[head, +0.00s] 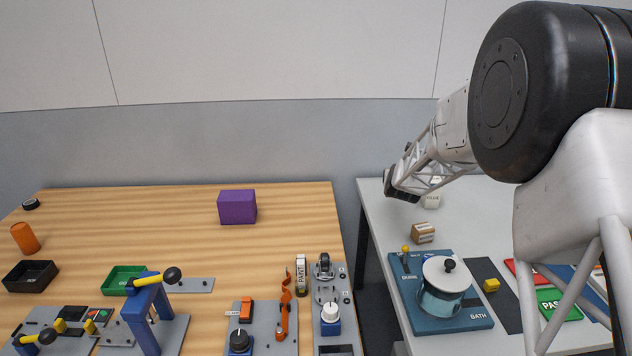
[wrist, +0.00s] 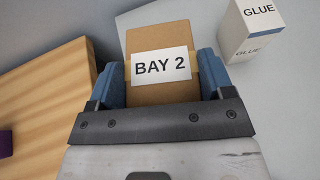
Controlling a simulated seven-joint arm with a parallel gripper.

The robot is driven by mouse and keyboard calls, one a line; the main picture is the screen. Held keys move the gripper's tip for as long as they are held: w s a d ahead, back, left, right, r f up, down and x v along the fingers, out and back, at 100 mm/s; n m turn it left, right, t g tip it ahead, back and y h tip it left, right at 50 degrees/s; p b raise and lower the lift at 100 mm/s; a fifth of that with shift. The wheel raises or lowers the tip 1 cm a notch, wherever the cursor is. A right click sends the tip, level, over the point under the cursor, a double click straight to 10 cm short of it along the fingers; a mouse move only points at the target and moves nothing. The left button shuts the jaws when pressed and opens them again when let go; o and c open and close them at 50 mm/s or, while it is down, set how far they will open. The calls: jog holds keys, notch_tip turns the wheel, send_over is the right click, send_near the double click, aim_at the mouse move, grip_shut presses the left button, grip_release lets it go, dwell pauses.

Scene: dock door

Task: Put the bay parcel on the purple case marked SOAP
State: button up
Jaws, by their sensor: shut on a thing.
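My gripper (wrist: 163,72) has its blue fingers shut on the sides of a brown cardboard parcel (wrist: 160,40) with a white BAY 2 label in the wrist view. In the head view my gripper (head: 397,187) is over the left part of the grey table, near its back; the held parcel cannot be made out there. A purple case (head: 237,207) stands on the wooden table, well left of my gripper. No SOAP marking is readable on it. A sliver of purple (wrist: 5,144) shows at the left edge of the wrist view.
A white GLUE box (wrist: 250,28) stands close right of the held parcel. A small brown box (head: 423,233) and a bath unit (head: 443,290) are on the grey table. A gap separates the tables. Wood around the purple case is clear.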

jog(key=s+a+r+n+y, duration=0.1)
jog(key=a, duration=1.1)
jog(key=s+a+r+y, duration=0.1)
jog(key=a+r, duration=0.1)
jog(key=a, duration=1)
jog(key=s+a, duration=0.5)
jog(key=a, duration=0.6)
jog(key=s+a+r+n+y, duration=0.1)
jog(key=s+a, duration=0.5)
jog(key=a, duration=0.6)
jog(key=shift+a+r+n+t, duration=0.15)
jog(key=shift+n+t, duration=0.15)
jog(key=shift+w, duration=0.1)
jog(key=w+a, duration=0.3)
jog(key=w, duration=0.4)
jog(key=w+a+f, duration=0.1)
jog(key=w+a, duration=0.2)
jog(key=w, duration=0.4)
jog(key=shift+w+a+f, duration=0.2)
jog(key=shift+w+f, duration=0.05)
jog(key=shift+w, duration=0.05)
